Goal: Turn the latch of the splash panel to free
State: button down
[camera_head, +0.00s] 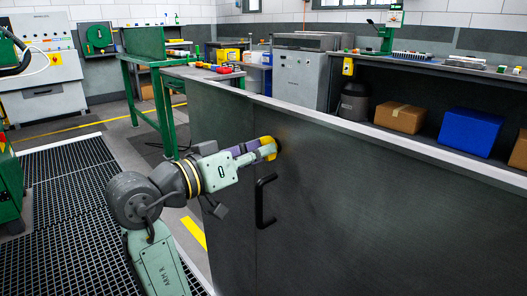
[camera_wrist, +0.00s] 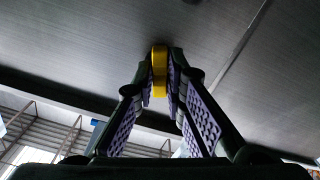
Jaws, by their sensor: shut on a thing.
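The splash panel (camera_head: 360,200) is a large dark grey upright panel across the middle and right of the head view. Its latch is a yellow piece (camera_head: 267,141) near the panel's upper left part, above the black handle. My gripper (camera_head: 266,151) is at the latch and shut on it. In the wrist view the yellow latch (camera_wrist: 159,58) stands between the tips of my gripper (camera_wrist: 160,84), with the panel (camera_wrist: 90,45) behind it. The purple finger pads close in on it from both sides. The latch's base is partly hidden by the fingers in the head view.
A black bar handle (camera_head: 264,202) sticks out of the panel below the latch, close under my arm. A light rail (camera_head: 390,147) runs along the panel's top edge. A green-framed table (camera_head: 160,90) stands behind at left. Grated floor (camera_head: 75,200) lies left of the panel.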

jog(key=shift+f, duration=0.1)
jog(key=shift+m+b, duration=0.5)
jog(key=shift+b, duration=0.05)
jog(key=m+b, duration=0.2)
jog(key=m, duration=0.1)
jog(key=c, duration=1.5)
grip_release()
jog(key=shift+a, duration=0.1)
jog(key=v, duration=0.7)
